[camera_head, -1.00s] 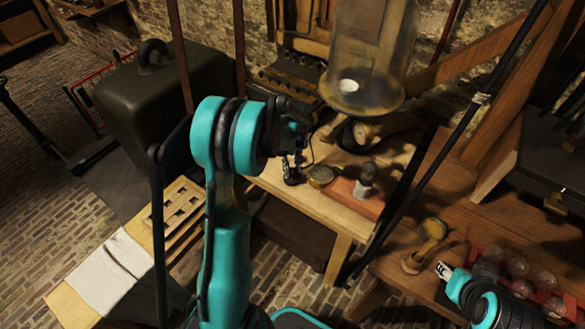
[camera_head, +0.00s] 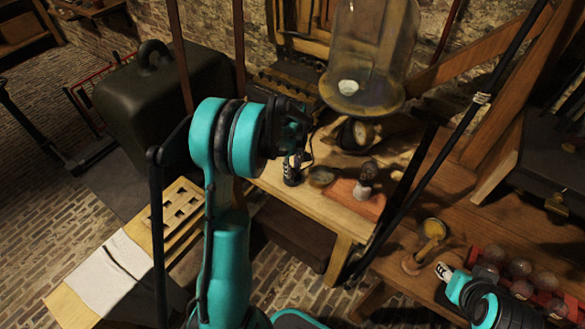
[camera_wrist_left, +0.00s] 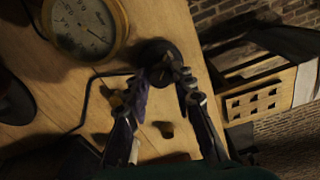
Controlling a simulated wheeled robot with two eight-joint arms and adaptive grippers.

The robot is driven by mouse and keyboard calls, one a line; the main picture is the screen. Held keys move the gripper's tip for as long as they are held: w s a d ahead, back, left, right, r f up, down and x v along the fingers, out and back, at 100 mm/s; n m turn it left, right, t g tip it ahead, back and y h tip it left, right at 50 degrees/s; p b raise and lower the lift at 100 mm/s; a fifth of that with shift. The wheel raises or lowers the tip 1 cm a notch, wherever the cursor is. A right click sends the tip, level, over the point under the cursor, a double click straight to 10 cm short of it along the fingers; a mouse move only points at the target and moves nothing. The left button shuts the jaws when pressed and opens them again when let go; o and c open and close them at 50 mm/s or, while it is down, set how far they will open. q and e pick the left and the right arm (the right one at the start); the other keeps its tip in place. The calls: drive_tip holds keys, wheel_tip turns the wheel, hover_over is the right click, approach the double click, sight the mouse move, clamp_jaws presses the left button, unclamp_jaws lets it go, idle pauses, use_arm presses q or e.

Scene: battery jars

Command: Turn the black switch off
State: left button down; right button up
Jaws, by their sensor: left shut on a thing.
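The black switch (camera_wrist_left: 158,56) has a round dark base on the wooden table and shows at the top middle of the left wrist view. In the head view the switch's base (camera_head: 292,182) is partly hidden behind the gripper's fingers. My left gripper (camera_wrist_left: 163,80) points at the switch, one fingertip on each side of its middle part, and is shut on it. The switch's lever is mostly hidden between the fingertips, so its position is unclear. My right gripper (camera_head: 443,270) is at the lower right, far from the switch; its fingers are too small to judge.
A brass dial gauge (camera_wrist_left: 85,25) stands close beside the switch. A thin dark wire (camera_wrist_left: 88,95) runs from the switch. A bulb on a reddish board (camera_head: 366,195) and a large glass jar (camera_head: 365,60) are nearby. Several round bulbs sit in a red rack (camera_head: 478,258).

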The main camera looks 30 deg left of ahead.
sight(293, 170)
use_arm(q)
drive_tip(key=c, duration=1.3)
unclamp_jaws()
drive_tip(key=shift+o, duration=0.2)
wheel_tip(293, 170, up, 12)
